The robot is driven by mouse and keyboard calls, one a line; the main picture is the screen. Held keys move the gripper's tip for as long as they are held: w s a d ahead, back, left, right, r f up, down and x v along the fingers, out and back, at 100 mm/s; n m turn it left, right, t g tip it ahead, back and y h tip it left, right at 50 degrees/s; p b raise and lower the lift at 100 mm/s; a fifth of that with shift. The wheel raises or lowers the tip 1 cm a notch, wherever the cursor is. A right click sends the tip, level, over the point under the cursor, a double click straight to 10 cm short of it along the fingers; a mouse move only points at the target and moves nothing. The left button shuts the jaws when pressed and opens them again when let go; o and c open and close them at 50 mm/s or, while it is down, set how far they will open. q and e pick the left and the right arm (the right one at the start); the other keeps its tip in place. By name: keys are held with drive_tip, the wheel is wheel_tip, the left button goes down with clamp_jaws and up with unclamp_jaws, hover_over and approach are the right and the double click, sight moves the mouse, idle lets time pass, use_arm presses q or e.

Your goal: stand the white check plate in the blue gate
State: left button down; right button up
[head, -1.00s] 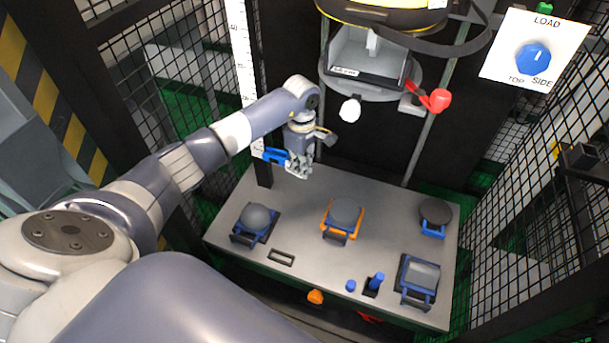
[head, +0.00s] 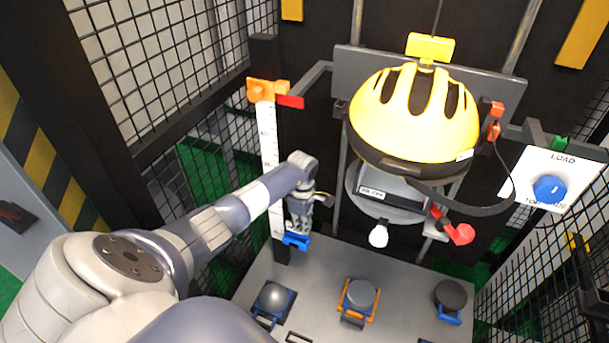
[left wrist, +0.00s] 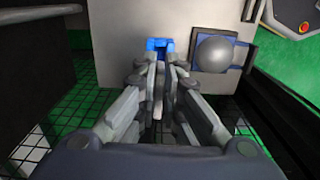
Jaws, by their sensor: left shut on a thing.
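The blue gate (head: 296,240) sits low beside the white scale post in the head view, and it also shows beyond my fingertips in the left wrist view (left wrist: 157,45). My left gripper (head: 299,228) is directly above the gate in the head view, pointing down, with its fingers closed together. A narrow pale strip, which I take for the white check plate (left wrist: 158,100), shows between the fingers in the left wrist view. The fingers hide most of it. I cannot tell whether it touches the gate or is inside it. My right gripper is not in view.
The white scale post (head: 268,150) carries an orange clamp (head: 265,90). A yellow helmet (head: 415,115) hangs to the right. The grey table (head: 325,275) holds a grey dome in a blue holder (head: 273,297) and a disc in an orange holder (head: 361,294). Mesh surrounds the area.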

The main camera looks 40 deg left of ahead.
use_arm(q)
wheel_tip(320, 180, down, 2)
drive_tip(key=shift+f+b, duration=0.25)
drive_tip(key=shift+b, duration=0.4)
wheel_tip(320, 180, down, 2)
drive_tip(key=shift+a+f+b, duration=0.1)
drive_tip(key=shift+f+b, duration=0.1)
drive_tip(key=shift+b, duration=1.05)
drive_tip(key=shift+f+b, duration=0.1)
drive_tip(key=shift+b, duration=0.2)
drive_tip(key=c, duration=1.7)
unclamp_jaws()
drive_tip(key=shift+o, duration=0.2)
